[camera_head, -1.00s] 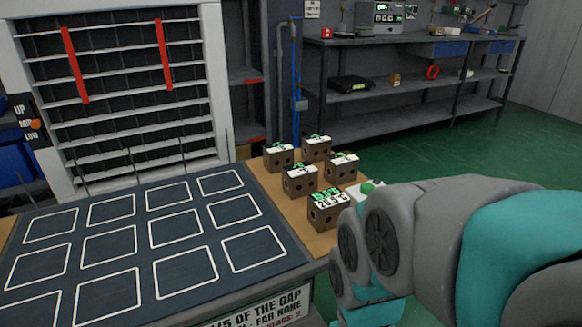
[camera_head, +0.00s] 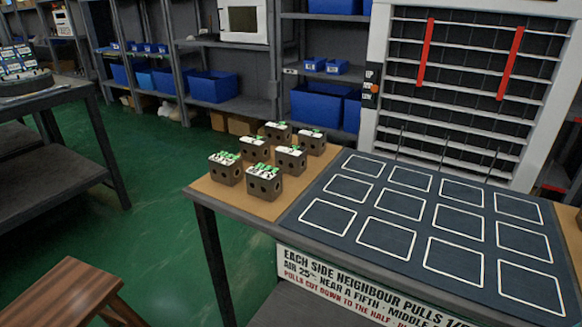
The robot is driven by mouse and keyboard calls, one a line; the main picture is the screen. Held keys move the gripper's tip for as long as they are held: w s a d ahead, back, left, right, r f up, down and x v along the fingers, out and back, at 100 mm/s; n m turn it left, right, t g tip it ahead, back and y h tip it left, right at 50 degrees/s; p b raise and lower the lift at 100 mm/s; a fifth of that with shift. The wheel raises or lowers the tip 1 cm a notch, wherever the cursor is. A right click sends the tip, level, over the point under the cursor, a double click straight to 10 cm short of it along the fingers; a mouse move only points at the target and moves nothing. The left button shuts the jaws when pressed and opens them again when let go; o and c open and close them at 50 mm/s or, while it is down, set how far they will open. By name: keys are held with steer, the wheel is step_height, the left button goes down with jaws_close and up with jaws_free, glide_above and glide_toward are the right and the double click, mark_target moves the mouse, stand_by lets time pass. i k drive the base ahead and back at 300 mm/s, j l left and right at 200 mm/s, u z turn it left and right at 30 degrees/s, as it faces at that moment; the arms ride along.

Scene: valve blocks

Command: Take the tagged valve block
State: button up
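Several brown valve blocks with round holes and white-and-green tops stand upright on the tan left end of the table. The front ones are a left block (camera_head: 226,168) and a right block (camera_head: 264,181). Behind them are a middle-left block (camera_head: 254,148), a middle-right block (camera_head: 291,159), a back block (camera_head: 278,132) and a back-right block (camera_head: 312,141). Their top labels are too small to read, so I cannot tell which is the tagged one. My gripper and arm are out of view.
The table's dark mat (camera_head: 330,242) has empty white-outlined squares. A white slatted rack (camera_head: 382,70) stands behind it. A wooden stool (camera_head: 62,290) is at lower left, another bench (camera_head: 40,100) at far left. Shelves with blue bins (camera_head: 212,87) line the back. Green floor (camera_head: 160,215) lies open between.

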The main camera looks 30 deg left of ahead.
mark_target(264, 182)
steer(key=k+j+u, duration=0.15)
steer(key=u, duration=1.35)
